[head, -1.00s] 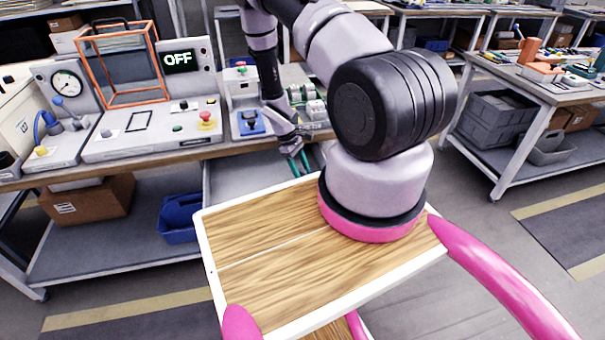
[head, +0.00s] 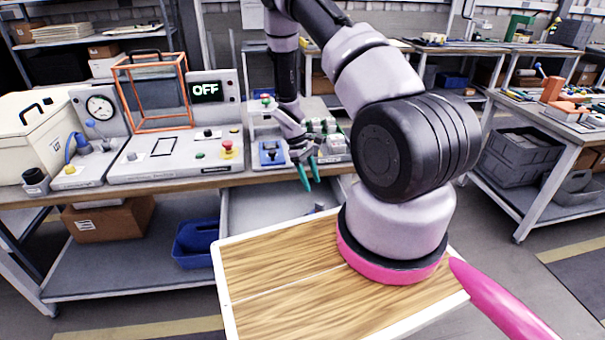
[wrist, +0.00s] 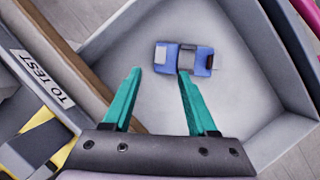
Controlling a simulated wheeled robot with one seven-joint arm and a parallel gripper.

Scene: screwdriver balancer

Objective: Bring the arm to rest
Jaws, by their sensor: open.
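My arm reaches out from the wooden top of my base, and its gripper (head: 311,186) with teal fingers points down at the front edge of the workbench. In the wrist view my gripper (wrist: 160,73) is open, with nothing between its fingers. Below it is a grey tray (wrist: 245,120), which also shows in the head view (head: 262,208) under the bench's front edge. A small blue and grey part (wrist: 184,58) lies in the tray, beyond the fingertips. The right finger overlaps it in the picture; I cannot tell the height gap.
The bench holds a control panel (head: 170,160), an OFF display (head: 206,91), an orange frame cage (head: 150,90), a gauge box (head: 98,115) and a blue fixture (head: 272,153). A "TO TEST" label (wrist: 42,79) is beside the tray. Another table (head: 560,125) stands at right.

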